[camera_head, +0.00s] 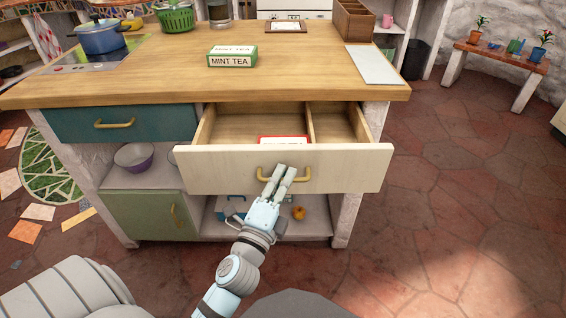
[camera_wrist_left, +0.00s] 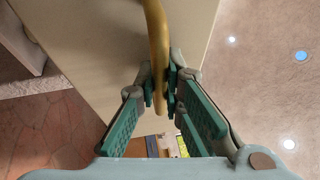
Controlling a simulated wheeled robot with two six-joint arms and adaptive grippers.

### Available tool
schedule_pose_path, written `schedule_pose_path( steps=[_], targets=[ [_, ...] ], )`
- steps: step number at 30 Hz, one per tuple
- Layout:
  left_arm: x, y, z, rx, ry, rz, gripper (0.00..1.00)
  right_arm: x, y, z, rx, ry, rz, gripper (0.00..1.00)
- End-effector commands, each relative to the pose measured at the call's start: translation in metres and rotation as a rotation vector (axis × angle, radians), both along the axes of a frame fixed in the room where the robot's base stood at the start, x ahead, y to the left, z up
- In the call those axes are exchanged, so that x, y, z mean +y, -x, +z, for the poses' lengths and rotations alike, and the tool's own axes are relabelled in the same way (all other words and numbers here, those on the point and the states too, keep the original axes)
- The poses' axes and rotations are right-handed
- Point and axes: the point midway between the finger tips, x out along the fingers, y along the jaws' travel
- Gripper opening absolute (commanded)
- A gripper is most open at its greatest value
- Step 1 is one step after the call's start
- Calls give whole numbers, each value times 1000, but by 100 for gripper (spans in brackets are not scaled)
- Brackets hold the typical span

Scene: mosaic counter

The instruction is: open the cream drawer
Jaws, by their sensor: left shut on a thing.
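The cream drawer (camera_head: 226,168) is pulled out from the counter, and its inside shows from above. It has a divider, and a red-edged box (camera_head: 283,140) lies in it behind the front panel. My left gripper (camera_head: 281,174) is shut on the drawer's brass handle (camera_head: 303,174). In the left wrist view the two green-padded fingers (camera_wrist_left: 161,88) close around the handle bar (camera_wrist_left: 157,40), next to the cream front (camera_wrist_left: 195,30). My right gripper does not show.
A teal drawer (camera_head: 75,125) is shut at the left, above a shelf with a purple bowl (camera_head: 138,157) and a green cabinet door (camera_head: 140,214). A mint tea box (camera_head: 231,61) stands on the wooden counter top (camera_head: 160,80). The floor at the right is clear.

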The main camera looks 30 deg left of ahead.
Motion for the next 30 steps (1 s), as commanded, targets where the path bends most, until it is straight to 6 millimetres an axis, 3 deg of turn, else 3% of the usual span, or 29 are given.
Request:
schedule_pose_path(
  steps=[6,17,18,19,30],
  targets=[
    [-8,10,-1,1,-1,-3,0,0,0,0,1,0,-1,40],
    [-9,11,-1,2,-2,-5,0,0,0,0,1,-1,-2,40],
    [-9,11,-1,2,-2,-5,15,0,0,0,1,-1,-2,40],
    [-9,11,-1,2,-2,-5,18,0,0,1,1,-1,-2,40],
    [-8,11,3,-1,1,0,18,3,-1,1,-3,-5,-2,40]
  ],
)
